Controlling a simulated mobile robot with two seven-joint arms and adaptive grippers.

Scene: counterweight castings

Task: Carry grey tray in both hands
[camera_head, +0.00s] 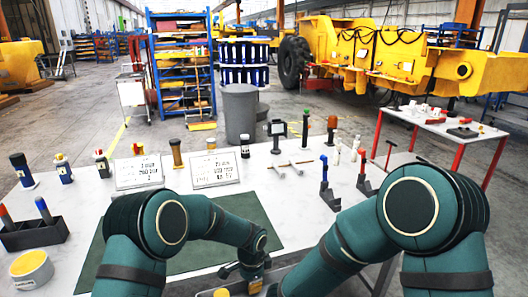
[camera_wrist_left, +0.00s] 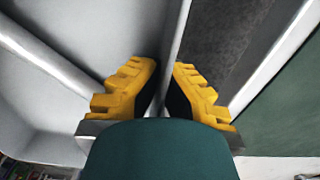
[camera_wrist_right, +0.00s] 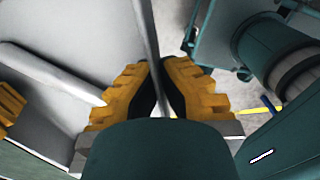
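The grey tray (camera_wrist_left: 90,28) fills the left part of the left wrist view, and it also shows in the right wrist view (camera_wrist_right: 75,35). In the head view it is almost all hidden behind my arms at the bottom edge. My left gripper (camera_wrist_left: 165,85), with yellow ridged fingers, is closed on the tray's thin wall, one finger on each side. It also shows low in the head view (camera_head: 250,282). My right gripper (camera_wrist_right: 158,85) is likewise closed on a thin wall of the tray; my arm hides it in the head view. I cannot tell whether the tray is clear of the table.
A white table (camera_head: 305,205) with a green mat (camera_head: 200,258) lies ahead. Bottles, two sign plates and small stands line its back. A red-legged table (camera_head: 440,122) stands behind at right.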

